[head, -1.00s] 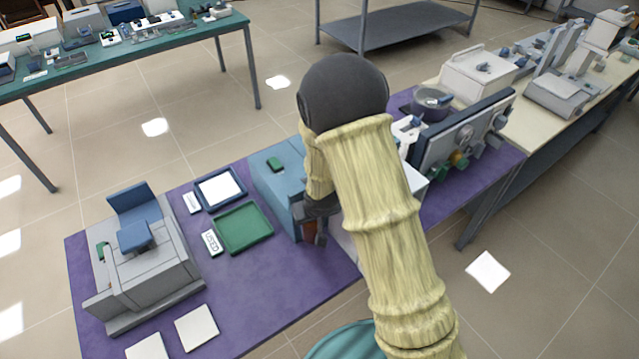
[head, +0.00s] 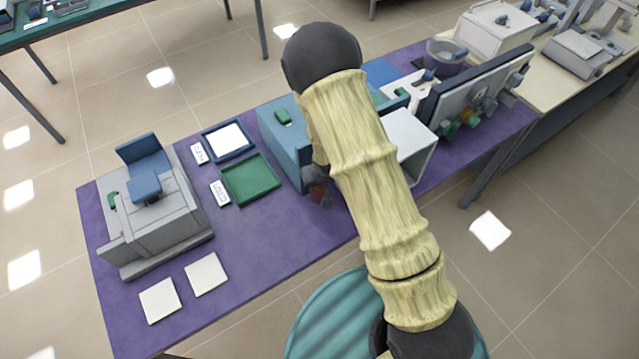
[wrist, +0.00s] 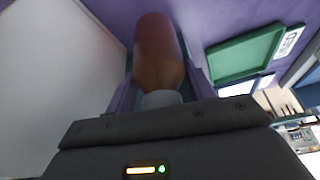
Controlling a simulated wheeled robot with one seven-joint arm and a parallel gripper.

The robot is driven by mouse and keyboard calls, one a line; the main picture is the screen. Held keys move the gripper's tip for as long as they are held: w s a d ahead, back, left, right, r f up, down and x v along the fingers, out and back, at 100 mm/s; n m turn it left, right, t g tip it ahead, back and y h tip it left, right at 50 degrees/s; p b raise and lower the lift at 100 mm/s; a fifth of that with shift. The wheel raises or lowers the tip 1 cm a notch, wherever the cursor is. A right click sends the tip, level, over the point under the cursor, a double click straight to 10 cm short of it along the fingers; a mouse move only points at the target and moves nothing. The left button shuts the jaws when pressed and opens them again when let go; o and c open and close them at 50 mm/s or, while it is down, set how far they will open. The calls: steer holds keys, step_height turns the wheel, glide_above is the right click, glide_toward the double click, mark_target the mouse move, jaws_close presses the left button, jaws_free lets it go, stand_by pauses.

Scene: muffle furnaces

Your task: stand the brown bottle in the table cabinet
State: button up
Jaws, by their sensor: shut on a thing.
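The brown bottle (wrist: 158,48) shows in the wrist view between the two fingers of my gripper (wrist: 162,88), with its pale neck toward the palm. The gripper is shut on it. In the head view my gripper (head: 318,190) is mostly hidden behind my arm, low by the front corner of a blue box. A white box with an open side (head: 408,128), which looks like the table cabinet, stands right of my arm and is partly hidden by it. A large pale panel (wrist: 50,80) fills the left of the wrist view, beside the bottle.
The blue box (head: 280,135) stands left of my arm. A green tray (head: 250,180), a blue-rimmed tray (head: 227,141) and small labels lie left of it. A grey machine (head: 155,215) stands at the left end. A monitor-like panel (head: 480,90) stands on the right.

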mark_target(319, 188)
steer(key=shift+f, duration=0.1)
steer(key=shift+f+p, duration=0.45)
steer(key=shift+f, duration=1.5)
steer(key=shift+f, duration=0.15)
steer(key=o, duration=1.3)
steer(key=shift+c, duration=0.2)
steer(key=b+v, duration=0.2)
steer(key=v, duration=1)
steer(key=shift+b, duration=0.35)
